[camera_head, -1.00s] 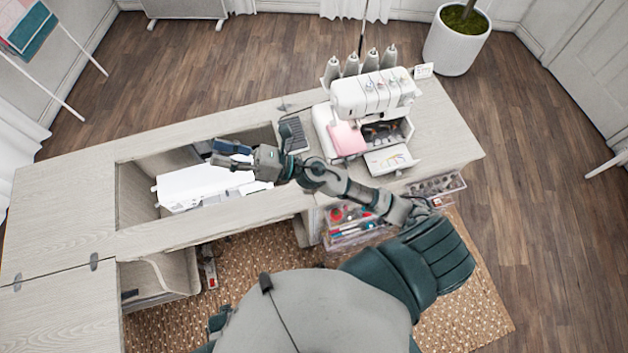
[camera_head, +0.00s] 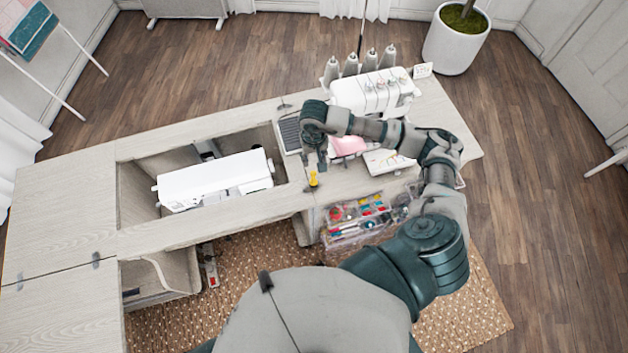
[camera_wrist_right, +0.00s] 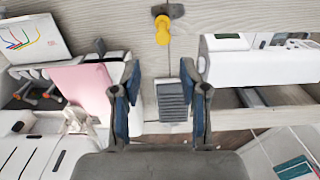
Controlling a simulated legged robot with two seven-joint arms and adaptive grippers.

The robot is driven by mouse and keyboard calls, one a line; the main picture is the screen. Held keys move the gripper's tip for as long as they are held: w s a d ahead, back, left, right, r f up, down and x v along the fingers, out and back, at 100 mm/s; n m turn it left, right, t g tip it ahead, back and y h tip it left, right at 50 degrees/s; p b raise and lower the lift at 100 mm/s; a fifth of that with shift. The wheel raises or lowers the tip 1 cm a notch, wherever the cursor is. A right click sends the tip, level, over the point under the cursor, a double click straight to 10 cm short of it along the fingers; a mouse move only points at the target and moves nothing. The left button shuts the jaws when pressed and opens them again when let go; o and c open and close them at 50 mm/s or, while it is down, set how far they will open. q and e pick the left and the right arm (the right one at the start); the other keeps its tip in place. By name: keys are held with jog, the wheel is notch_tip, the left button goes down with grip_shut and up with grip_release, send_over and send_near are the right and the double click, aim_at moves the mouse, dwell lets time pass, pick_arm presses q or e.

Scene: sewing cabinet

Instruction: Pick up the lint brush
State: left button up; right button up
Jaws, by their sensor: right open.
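A small yellow object (camera_head: 313,179) stands or lies on the cabinet top near the front edge, beside a dark hinge. It may be the lint brush, but it is too small to be sure. In the right wrist view the yellow object (camera_wrist_right: 163,30) is beyond the fingertips, near the top centre. My right gripper (camera_head: 321,163) is just behind it in the head view. In the wrist view the right gripper (camera_wrist_right: 160,70) has its two fingers apart, with nothing between them. My left gripper is out of view.
A white sewing machine (camera_head: 215,180) sits in the cabinet opening. A grey ribbed pad (camera_head: 289,134) lies to its right; it also shows in the wrist view (camera_wrist_right: 172,98). A serger (camera_head: 368,92) with thread cones stands behind my right arm. Clear drawers of supplies (camera_head: 350,222) are below.

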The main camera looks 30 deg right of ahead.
aim_at(314, 172)
jog(key=f, duration=0.6)
jog(key=shift+a+f+p, duration=0.2)
jog(key=shift+f+p, duration=0.2)
notch_tip(314, 172, down, 4)
jog(key=shift+s+f+p, duration=0.15)
jog(key=shift+f+p, duration=0.1)
jog(key=shift+p, duration=0.45)
jog(key=shift+f, duration=0.35)
grip_shut()
